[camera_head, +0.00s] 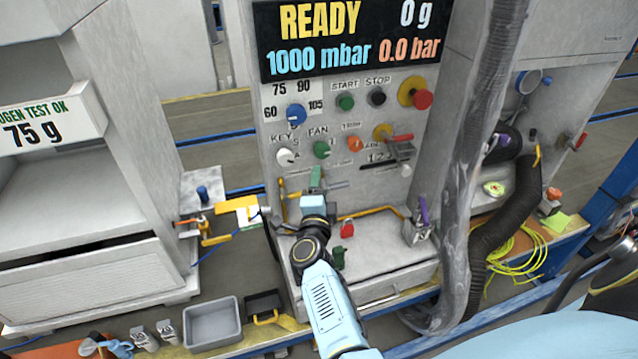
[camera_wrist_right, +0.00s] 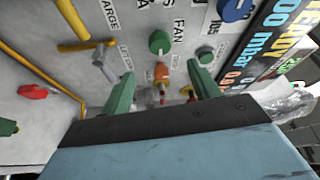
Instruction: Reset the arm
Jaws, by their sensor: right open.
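My right arm (camera_head: 332,305) is light blue and reaches up from the bottom of the head view to the charging station (camera_head: 345,110). My right gripper (camera_head: 316,180) with green fingers is at the station's front panel, below the green fan knob (camera_head: 322,149). In the right wrist view, the gripper (camera_wrist_right: 162,88) is open, with its two green fingers apart and nothing held between them. An orange knob (camera_wrist_right: 161,71) on the panel shows beyond the gap. I cannot tell if a finger touches the panel. My left gripper does not show.
The display (camera_head: 350,35) reads READY and 0 g. A red padlock-like piece (camera_head: 347,228) stands on the station's ledge. A grey hose (camera_head: 470,160) hangs at the right. A grey tray (camera_head: 212,325) lies at lower left, beside a black bin (camera_head: 264,302). A yellow cable (camera_head: 520,255) lies coiled at right.

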